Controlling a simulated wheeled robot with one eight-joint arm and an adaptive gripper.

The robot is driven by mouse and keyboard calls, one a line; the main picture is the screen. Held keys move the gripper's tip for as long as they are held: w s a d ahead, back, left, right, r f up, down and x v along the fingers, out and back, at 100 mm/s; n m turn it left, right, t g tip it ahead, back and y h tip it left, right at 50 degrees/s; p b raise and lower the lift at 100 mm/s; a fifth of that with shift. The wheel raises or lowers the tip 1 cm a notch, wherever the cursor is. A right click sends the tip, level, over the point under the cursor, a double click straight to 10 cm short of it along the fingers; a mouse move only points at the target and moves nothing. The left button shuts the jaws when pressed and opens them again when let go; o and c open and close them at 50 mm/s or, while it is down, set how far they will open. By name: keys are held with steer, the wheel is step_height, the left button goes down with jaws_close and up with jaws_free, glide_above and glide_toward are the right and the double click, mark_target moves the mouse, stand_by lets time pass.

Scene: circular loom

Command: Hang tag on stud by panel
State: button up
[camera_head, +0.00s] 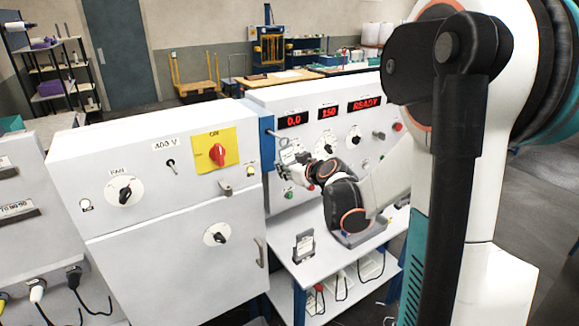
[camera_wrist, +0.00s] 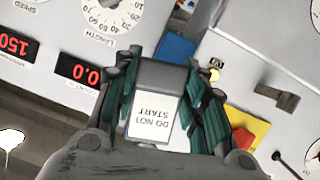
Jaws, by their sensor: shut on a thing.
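My gripper (camera_wrist: 168,76) is shut on the tag (camera_wrist: 150,112), which has a dark grey upper part and a white face reading "DO NOT START", upside down in the wrist view. In the head view my gripper (camera_head: 291,172) is in front of the upright blue strip (camera_head: 267,150) between the two cabinets, beside the right panel's dials. A small peg, which looks like the stud (camera_head: 274,133), sticks out from the upper part of the strip. It is apart from my gripper. In the wrist view I cannot make out the stud.
The left cabinet has a red switch (camera_head: 217,154) on a yellow plate and a small lever (camera_head: 225,187). The right panel has red displays (camera_head: 328,112) and a dial (camera_head: 327,146). A low shelf (camera_head: 335,265) with a dark holder is below my arm.

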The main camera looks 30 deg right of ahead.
steer(key=shift+w, duration=0.2)
steer(key=shift+w, duration=0.7)
steer(key=shift+w+b, duration=0.35)
steer(key=shift+w, duration=0.05)
stand_by(0.5)
steer(key=shift+s+a+f+b, duration=0.1)
steer(key=shift+f+b, duration=0.1)
steer(key=shift+b, duration=0.1)
stand_by(0.3)
steer(key=o, duration=1.2)
steer(key=shift+o, duration=0.2)
steer(key=p+v, duration=0.1)
steer(key=v, duration=0.7)
steer(key=shift+s+f+p, duration=0.15)
steer(key=shift+s+p, duration=0.2)
steer(key=shift+s, duration=0.1)
